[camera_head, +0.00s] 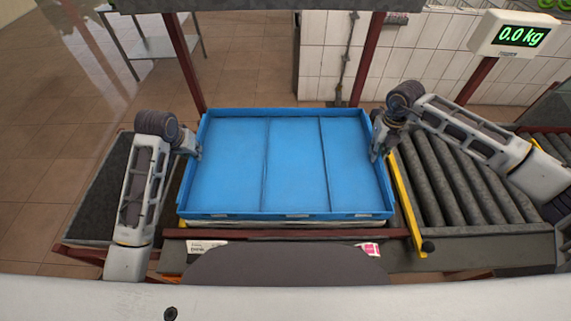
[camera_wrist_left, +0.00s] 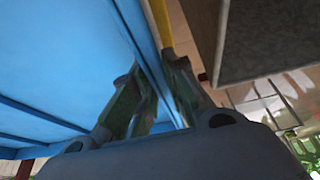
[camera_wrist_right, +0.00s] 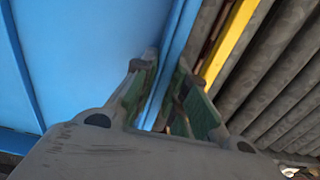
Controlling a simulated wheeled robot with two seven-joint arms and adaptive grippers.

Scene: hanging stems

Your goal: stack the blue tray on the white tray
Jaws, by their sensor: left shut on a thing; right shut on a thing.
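The blue tray (camera_head: 295,165) is empty, with two raised ribs across its floor, and sits in the middle of the head view. A pale edge of the white tray (camera_head: 290,224) shows just under its front side; the rest is hidden beneath the blue tray. I cannot tell whether the two touch all round. My left gripper (camera_head: 196,150) is shut on the blue tray's left wall, which also shows between the fingers in the left wrist view (camera_wrist_left: 150,60). My right gripper (camera_head: 377,152) is shut on its right wall, seen in the right wrist view (camera_wrist_right: 170,70).
A roller conveyor (camera_head: 465,190) with a yellow rail (camera_head: 405,195) lies to the right. A dark grey box (camera_head: 95,200) stands at the left. A scale display (camera_head: 515,35) at the upper right reads 0.0 kg. Dark red posts (camera_head: 185,60) rise behind the tray.

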